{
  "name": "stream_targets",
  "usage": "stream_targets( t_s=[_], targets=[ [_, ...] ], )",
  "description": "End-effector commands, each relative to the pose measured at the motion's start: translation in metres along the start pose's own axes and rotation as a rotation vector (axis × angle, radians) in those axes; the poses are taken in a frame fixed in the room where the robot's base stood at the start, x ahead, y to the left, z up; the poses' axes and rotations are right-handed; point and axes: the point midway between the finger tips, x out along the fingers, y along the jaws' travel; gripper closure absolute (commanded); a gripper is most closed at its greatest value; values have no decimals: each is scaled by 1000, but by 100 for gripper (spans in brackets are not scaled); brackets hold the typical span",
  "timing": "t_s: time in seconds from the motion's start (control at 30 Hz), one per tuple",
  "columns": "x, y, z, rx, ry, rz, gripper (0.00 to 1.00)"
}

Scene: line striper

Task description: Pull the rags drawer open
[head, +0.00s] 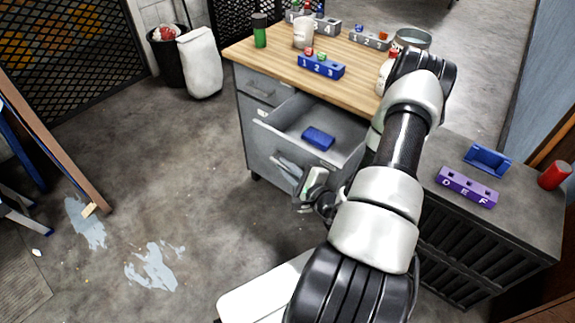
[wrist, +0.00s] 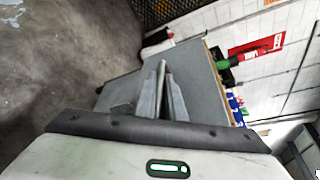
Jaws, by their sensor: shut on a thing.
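The wooden-topped cabinet (head: 268,58) has grey drawers. One grey drawer (head: 285,118) is pulled out, and its inside shows with a blue block (head: 318,138) lying on its floor. I cannot read a label that names it as the rags drawer. My gripper (head: 284,164) is at the front of this drawer, low on its face. In the wrist view my gripper's fingers (wrist: 162,88) are close together against a grey panel (wrist: 195,70).
A closed drawer (head: 262,86) is above the open one. Blue (head: 320,67) and grey holders, a green can (head: 259,30) and a cup stand on the top. A dark cabinet (head: 520,215) with a purple holder (head: 467,187) is at right.

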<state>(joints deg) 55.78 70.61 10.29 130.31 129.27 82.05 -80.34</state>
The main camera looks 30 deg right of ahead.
Motion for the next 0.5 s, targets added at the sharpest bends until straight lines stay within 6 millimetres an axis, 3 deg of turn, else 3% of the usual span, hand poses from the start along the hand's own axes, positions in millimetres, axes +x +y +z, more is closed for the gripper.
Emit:
stream_targets(
  t_s=[0.13, 0.17, 0.2, 0.5],
  targets=[
    [0, 0, 0, 1, -1, 1, 100],
    [0, 0, 0, 1, -1, 1, 87],
    [0, 0, 0, 1, 0, 1, 83],
    [-1, 0, 0, 1, 0, 1, 83]
  ],
)
